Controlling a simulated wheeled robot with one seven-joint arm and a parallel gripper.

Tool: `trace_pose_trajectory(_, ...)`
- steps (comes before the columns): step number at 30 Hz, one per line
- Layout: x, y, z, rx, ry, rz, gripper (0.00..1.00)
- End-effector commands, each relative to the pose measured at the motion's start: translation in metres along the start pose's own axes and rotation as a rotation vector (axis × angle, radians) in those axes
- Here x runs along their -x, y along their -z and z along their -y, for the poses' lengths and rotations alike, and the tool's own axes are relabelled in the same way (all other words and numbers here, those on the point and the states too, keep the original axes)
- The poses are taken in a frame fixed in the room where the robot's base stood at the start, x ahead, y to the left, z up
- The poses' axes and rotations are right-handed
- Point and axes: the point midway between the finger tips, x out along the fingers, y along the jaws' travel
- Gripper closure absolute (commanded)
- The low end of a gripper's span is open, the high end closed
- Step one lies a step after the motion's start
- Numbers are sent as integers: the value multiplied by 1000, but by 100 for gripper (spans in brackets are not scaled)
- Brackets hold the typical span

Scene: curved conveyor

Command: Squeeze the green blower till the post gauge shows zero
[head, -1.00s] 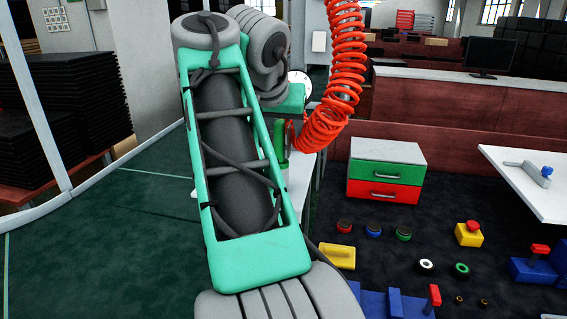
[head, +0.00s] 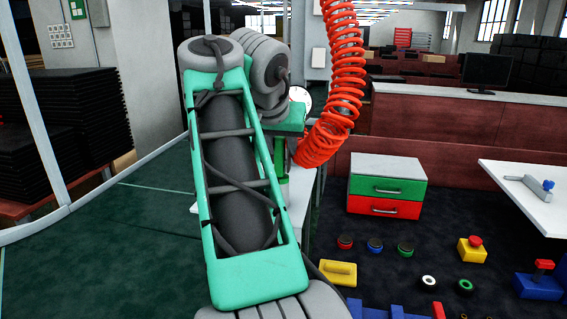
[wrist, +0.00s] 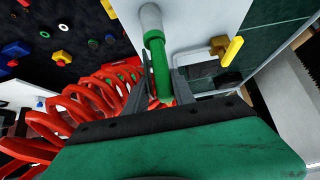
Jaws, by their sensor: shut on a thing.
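The green blower (wrist: 160,62) is a slim green tube with a grey end, standing over a white table top in the wrist view. My gripper (wrist: 161,88) has a dark finger on each side of it and is shut on it. In the head view a little of the green blower (head: 283,163) shows below my green gripper body. The gauge, a white round dial (head: 301,97), shows behind my wrist, partly covered; its reading is too small to tell.
A red coiled hose (head: 333,95) hangs close to the right of my gripper. A yellow-handled item (wrist: 232,50) stands on the white table (head: 306,205). A cabinet (head: 387,163) with green and red drawers is at right.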

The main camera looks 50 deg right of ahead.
Motion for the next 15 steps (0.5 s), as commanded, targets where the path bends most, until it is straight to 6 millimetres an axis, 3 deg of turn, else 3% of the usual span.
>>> trace_pose_trajectory(15,25,21,0,0,0,-1,89)
